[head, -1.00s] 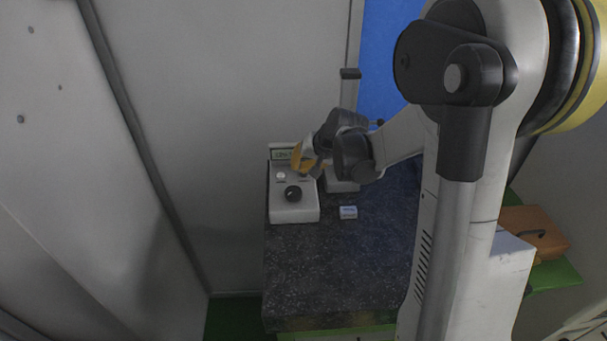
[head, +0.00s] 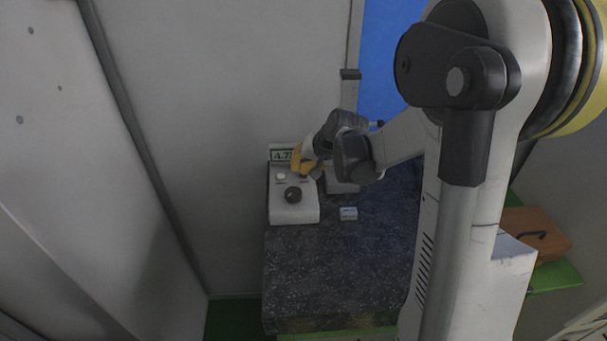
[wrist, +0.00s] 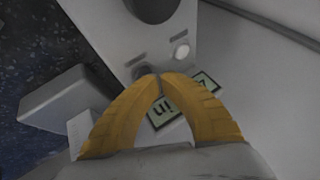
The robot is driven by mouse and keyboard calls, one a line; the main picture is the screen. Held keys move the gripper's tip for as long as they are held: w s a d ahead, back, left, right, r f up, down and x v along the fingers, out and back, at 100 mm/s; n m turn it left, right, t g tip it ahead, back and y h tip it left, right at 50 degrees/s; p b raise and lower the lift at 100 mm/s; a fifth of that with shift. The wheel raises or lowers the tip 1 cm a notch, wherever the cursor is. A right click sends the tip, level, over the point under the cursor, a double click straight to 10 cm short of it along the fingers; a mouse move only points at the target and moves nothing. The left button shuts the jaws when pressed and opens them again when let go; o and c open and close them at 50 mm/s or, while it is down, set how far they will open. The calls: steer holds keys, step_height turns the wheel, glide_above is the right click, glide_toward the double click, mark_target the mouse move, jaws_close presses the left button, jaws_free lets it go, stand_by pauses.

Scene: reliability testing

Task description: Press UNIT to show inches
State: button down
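The light grey instrument (head: 292,212) stands at the back left of the dark counter, with a black knob (head: 293,194), a white button (head: 281,176) and a display (head: 280,154) on it. The display reads about 4.7 in the head view; my gripper covers the rest. In the wrist view the display (wrist: 166,112) shows "in", partly behind my fingers. My gripper (wrist: 159,76) has its yellow fingertips together, beside a dark round button (wrist: 140,71). The tips partly cover this button; I cannot tell whether they touch it. It holds nothing visible.
A grey stand (head: 343,187) is just right of the instrument. A small white-and-blue box (head: 348,213) lies in front of it. The front of the dark speckled counter (head: 335,270) is clear. A wall (head: 220,110) is close behind and left.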

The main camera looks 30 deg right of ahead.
mark_target(300, 174)
steer(key=shift+r, duration=0.55)
steer(key=shift+r+p, duration=1.95)
steer(key=shift+r, duration=0.6)
steer(key=shift+f, duration=0.15)
